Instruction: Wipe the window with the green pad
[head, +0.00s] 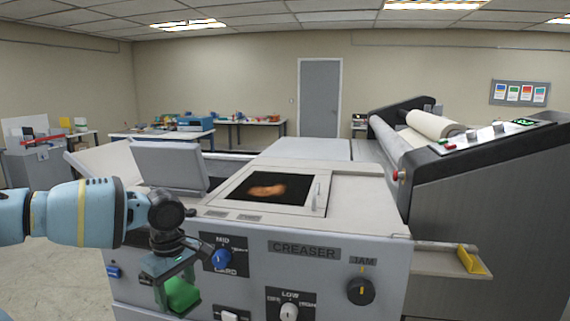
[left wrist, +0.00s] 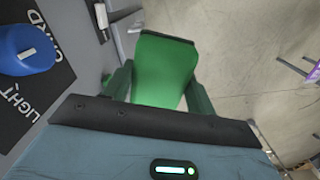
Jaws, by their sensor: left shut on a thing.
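The window (head: 300,190) is a dark square pane in a pale frame on top of the creaser, with an orange-brown smudge (head: 266,190) at its middle. A small handle stands on its right side. The green pad (head: 184,294) is held in my left gripper (head: 172,283), low in front of the creaser's front panel, left of and below the window. In the left wrist view the green pad (left wrist: 163,70) sits between the two fingers, which are shut on it. My right gripper does not show in either view.
The creaser front (head: 305,250) carries a blue knob (head: 221,259), a white knob (head: 289,312) and a black jam knob (head: 361,291). A large roller machine (head: 480,190) stands at the right. A yellow piece (head: 472,260) sits on a side shelf. Open floor lies at the left.

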